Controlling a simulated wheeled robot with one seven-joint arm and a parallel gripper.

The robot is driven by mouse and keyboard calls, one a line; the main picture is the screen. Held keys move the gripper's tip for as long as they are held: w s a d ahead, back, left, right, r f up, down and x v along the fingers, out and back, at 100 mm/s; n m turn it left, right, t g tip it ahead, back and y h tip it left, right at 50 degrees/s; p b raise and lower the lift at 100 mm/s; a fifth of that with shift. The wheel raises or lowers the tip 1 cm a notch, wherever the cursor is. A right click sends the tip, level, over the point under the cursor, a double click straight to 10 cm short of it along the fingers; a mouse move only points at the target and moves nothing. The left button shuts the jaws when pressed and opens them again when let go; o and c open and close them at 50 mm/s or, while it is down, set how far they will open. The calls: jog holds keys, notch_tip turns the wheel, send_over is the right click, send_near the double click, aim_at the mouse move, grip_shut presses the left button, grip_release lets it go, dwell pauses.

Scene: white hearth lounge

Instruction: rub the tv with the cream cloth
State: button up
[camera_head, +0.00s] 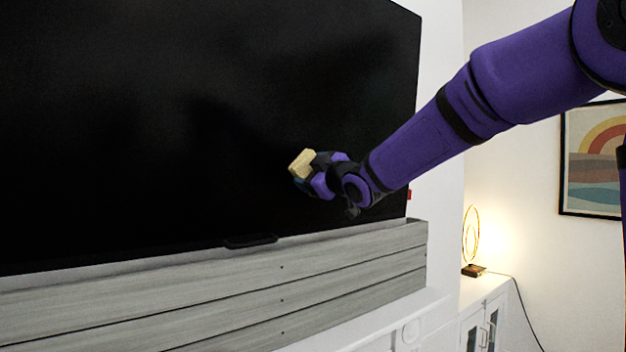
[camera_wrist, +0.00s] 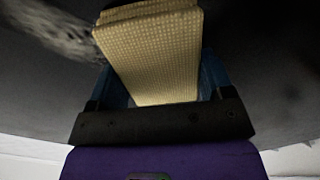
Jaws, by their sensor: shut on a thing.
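The tv (camera_head: 180,110) is a large black screen filling the left and middle of the head view. My gripper (camera_head: 308,172) is in front of its lower right part. It is shut on the cream cloth (camera_head: 301,163), a folded pale yellow block with a woven texture. In the wrist view the cloth (camera_wrist: 155,55) sticks out between the blue fingers of my gripper (camera_wrist: 165,80), towards the dark screen (camera_wrist: 270,60). A greyish smudge (camera_wrist: 55,35) shows at the upper left there. I cannot tell whether the cloth touches the screen.
A grey plank ledge (camera_head: 220,290) runs below the tv, with a white mantel (camera_head: 380,318) under it. At the right are a lit lamp (camera_head: 472,240) on a white cabinet (camera_head: 485,310) and a framed picture (camera_head: 592,160) on the wall.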

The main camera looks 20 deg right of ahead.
jog(key=shift+r, duration=0.4)
jog(key=w+d, duration=0.2)
jog(key=d, duration=0.4)
jog(key=shift+d, duration=0.25)
jog(key=shift+w+d, duration=0.1)
jog(key=w+d, duration=0.2)
jog(key=d, duration=0.4)
jog(key=shift+d, duration=0.15)
dwell(0.6)
jog(key=shift+s+a, duration=0.7)
jog(key=shift+a, duration=1.5)
jog(key=shift+s+a, duration=0.65)
jog(key=shift+a, duration=1.5)
jog(key=shift+s+a, duration=0.7)
jog(key=shift+a, duration=1.5)
